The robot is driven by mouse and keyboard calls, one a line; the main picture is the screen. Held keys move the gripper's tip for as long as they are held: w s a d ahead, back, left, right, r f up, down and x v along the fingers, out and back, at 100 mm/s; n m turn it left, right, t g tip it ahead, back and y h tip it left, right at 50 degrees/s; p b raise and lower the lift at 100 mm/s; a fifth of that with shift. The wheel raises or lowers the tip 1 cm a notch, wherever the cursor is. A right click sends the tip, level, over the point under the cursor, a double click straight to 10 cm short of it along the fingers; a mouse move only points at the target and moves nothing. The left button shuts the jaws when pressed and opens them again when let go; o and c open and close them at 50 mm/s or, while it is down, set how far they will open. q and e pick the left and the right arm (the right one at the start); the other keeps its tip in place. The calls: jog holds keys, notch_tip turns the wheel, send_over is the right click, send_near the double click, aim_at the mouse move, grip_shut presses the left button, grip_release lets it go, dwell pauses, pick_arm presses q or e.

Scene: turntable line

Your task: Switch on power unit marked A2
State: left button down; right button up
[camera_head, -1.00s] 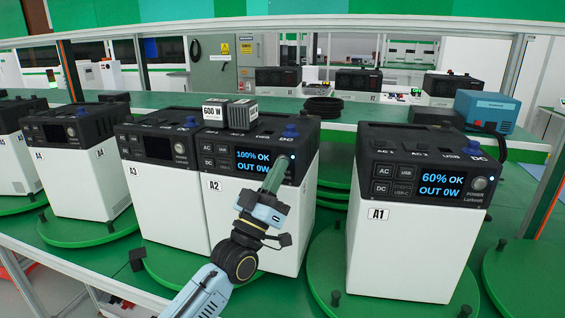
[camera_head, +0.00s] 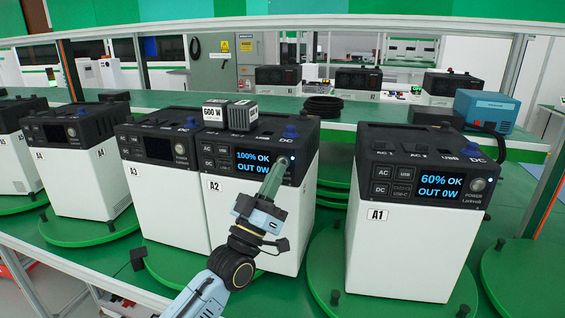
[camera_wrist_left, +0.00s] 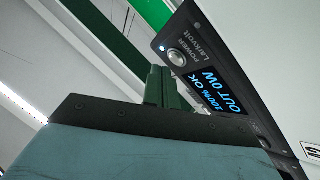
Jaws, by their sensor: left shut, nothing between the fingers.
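Power unit A2 (camera_head: 238,222) is a white box with a black front panel, in the middle of the head view. Its screen (camera_head: 254,161) is lit and reads "100% OK, OUT 0W". Its round power button (camera_head: 282,161) is at the panel's right, with a small light beside it. My left gripper (camera_head: 276,172) is shut and empty, its green fingertips just below and in front of the button. In the left wrist view the power button (camera_wrist_left: 175,57) shows beyond the fingers (camera_wrist_left: 160,85), with its small light lit. My right gripper is not in view.
Unit A1 (camera_head: 405,245), its screen lit at 60%, stands to the right. Units A3 (camera_head: 165,200) and A4 (camera_head: 85,175) stand to the left with dark screens. A 600 W block (camera_head: 215,113) sits on A2. Green turntables (camera_head: 85,236) lie under the units.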

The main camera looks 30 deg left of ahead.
pick_arm(q)
jog(key=s+p, duration=0.1)
jog(key=s, duration=0.1)
jog(key=s+d+p, duration=0.1)
jog(key=s, duration=0.1)
jog(key=shift+s, duration=0.4)
jog(key=shift+d, duration=0.1)
dwell(0.5)
